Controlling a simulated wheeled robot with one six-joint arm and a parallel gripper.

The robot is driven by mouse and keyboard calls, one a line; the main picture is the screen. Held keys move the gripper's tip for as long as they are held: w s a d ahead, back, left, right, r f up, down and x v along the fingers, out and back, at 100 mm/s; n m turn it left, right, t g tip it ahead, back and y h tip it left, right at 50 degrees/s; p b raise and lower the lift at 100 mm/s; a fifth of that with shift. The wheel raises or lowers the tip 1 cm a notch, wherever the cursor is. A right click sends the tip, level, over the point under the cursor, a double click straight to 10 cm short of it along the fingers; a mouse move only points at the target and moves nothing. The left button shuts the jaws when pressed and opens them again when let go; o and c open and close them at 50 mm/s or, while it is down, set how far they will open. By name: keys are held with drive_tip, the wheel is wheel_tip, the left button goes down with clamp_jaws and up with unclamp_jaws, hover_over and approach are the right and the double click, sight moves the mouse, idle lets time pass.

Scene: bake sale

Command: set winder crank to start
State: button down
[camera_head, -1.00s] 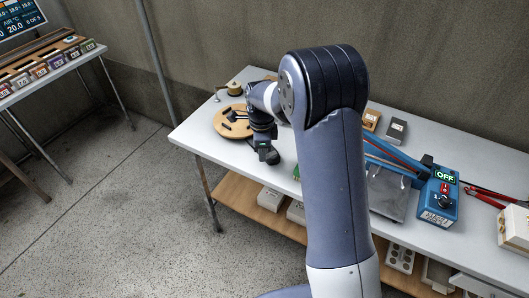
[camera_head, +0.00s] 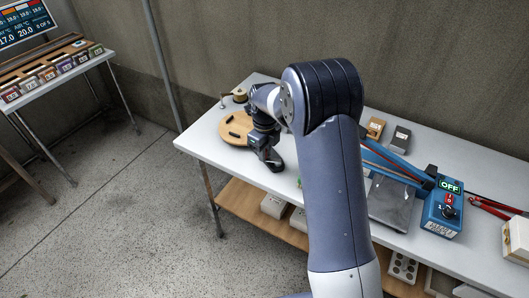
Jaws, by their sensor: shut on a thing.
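The winder shows as a round, light wooden disc (camera_head: 236,128) with dark slots, lying at the left end of the white table. My gripper (camera_head: 274,161) is low over the table at the disc's right edge, pointing downward. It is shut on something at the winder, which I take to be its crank. The dark wrist and fingers hide the grip and most of the crank, so its exact angle cannot be told. A start mark cannot be made out.
A brass spool (camera_head: 240,95) stands behind the disc. To the right on the table are a blue machine marked OFF (camera_head: 443,210), a grey plate (camera_head: 392,202), small boxes (camera_head: 401,139) and red-handled pliers (camera_head: 489,207). The table's front edge is close to my gripper.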

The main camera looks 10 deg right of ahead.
idle(0.5)
drive_tip(key=c, duration=1.4)
unclamp_jaws()
drive_tip(key=shift+o, duration=0.2)
wheel_tip(320, 180, up, 11)
drive_tip(key=shift+w+f, duration=0.1)
drive_tip(key=shift+f, duration=0.1)
wheel_tip(320, 180, down, 11)
drive_tip(key=shift+r, duration=0.2)
